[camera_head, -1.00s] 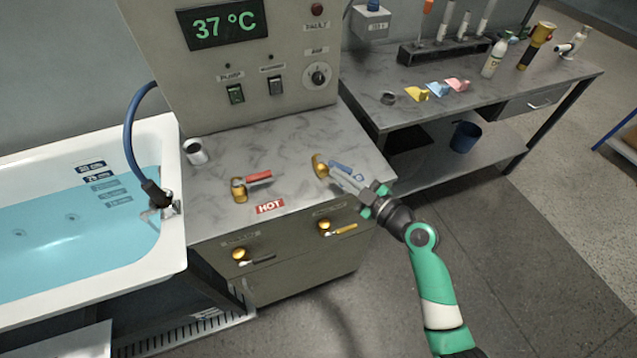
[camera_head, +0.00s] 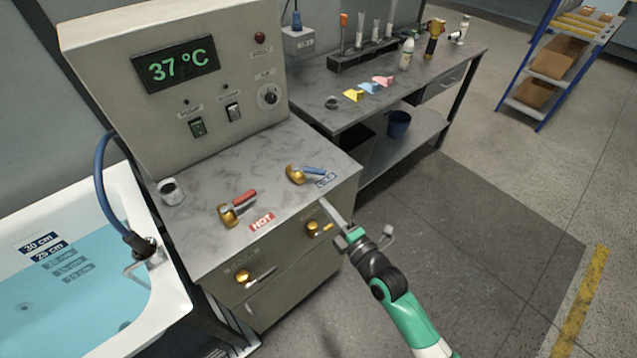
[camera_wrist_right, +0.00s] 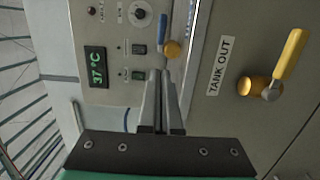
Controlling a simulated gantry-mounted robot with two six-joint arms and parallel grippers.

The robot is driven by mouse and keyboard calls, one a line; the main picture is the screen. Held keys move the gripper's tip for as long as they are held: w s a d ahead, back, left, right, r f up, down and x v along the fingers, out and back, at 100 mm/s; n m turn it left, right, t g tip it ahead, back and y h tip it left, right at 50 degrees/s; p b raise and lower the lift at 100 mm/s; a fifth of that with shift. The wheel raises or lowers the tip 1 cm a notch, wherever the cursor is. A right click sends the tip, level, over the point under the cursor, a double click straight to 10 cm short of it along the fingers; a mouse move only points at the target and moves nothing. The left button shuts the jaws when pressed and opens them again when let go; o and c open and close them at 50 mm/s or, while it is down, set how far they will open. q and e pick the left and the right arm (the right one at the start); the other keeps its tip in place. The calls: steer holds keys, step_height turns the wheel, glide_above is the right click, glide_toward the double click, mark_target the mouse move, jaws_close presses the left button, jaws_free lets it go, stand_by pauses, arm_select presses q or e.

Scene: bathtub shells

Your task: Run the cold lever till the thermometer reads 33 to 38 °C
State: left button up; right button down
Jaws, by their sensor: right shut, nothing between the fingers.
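The thermometer display (camera_head: 176,65) on the grey console reads 37 °C in green; it also shows sideways in the right wrist view (camera_wrist_right: 96,67). The blue cold lever (camera_head: 310,170) lies on the counter top at its brass valve. The red hot lever (camera_head: 238,200) lies to its left, by the HOT label (camera_head: 262,221). My right gripper (camera_head: 328,204) is shut and empty, in front of the counter's front edge below the blue lever, apart from it. In the right wrist view its closed fingers (camera_wrist_right: 160,100) point toward the console. My left gripper is not in view.
The bathtub (camera_head: 160,262) with blue water and a hose stands at the left. Two more brass valves sit on the cabinet front; the yellow-handled one (camera_head: 318,228) is close to my right gripper. A side bench (camera_head: 330,85) stands behind right.

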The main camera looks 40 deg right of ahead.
mark_target(311, 173)
steer(key=w+d+b, duration=0.1)
steer(key=w, duration=0.1)
steer(key=w+d+b, duration=0.1)
steer(key=w, duration=0.1)
steer(key=w+d+b, duration=0.1)
steer(key=w, duration=0.1)
steer(key=shift+w+d+f, duration=0.15)
steer(key=shift+w+d, duration=0.25)
steer(key=shift+d, duration=0.2)
steer(key=shift+w, duration=0.15)
steer(key=shift+r, duration=0.2)
